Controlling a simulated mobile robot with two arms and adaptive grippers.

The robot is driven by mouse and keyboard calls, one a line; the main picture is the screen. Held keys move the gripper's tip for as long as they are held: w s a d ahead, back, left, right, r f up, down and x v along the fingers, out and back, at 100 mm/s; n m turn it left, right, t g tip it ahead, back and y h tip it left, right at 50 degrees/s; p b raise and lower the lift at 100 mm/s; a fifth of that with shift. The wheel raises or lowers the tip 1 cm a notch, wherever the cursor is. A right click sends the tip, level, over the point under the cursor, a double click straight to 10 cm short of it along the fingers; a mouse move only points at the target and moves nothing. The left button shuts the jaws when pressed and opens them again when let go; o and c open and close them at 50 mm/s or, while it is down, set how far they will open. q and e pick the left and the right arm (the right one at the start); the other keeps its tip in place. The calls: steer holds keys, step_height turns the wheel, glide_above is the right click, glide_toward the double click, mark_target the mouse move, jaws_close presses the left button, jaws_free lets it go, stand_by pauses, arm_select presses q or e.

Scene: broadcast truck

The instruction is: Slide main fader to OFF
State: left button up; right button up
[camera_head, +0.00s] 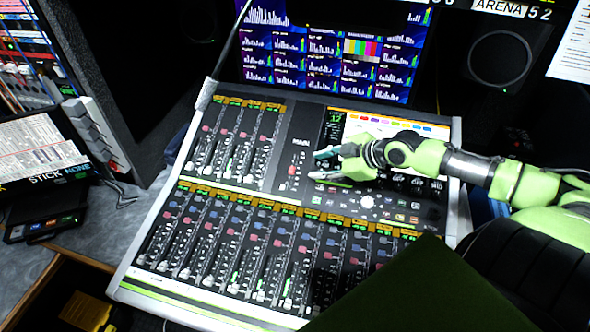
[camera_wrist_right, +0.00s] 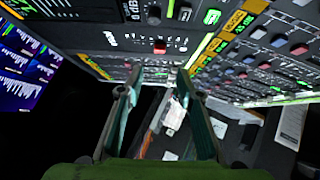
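The mixing console (camera_head: 134,272) fills the middle of the head view, tilted towards me. Its main fader (camera_head: 292,170), with a red cap, is in the narrow dark strip under the MAIN label (camera_head: 302,142). My right gripper (camera_head: 318,165) is open, just right of the main fader, its two fingertips pointing left towards it. In the right wrist view the red cap of the main fader (camera_wrist_right: 159,46) is ahead of and between the open fingers (camera_wrist_right: 155,80), apart from them. Nothing is between the fingers. My left gripper is not in view.
Banks of channel faders (camera_head: 237,150) lie left of and below the main strip. A lit touch screen (camera_head: 375,127) is behind my right gripper. A gooseneck stalk (camera_head: 208,92) rises at the console's top left. A monitor (camera_head: 325,48) stands behind.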

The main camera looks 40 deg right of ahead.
mark_target(292, 170)
steer(key=p+x, duration=0.1)
steer(key=x, duration=0.9)
steer(key=shift+w+r, duration=0.1)
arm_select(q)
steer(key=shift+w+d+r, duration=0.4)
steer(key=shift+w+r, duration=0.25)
arm_select(e)
steer(key=shift+x, duration=0.85)
jaws_close()
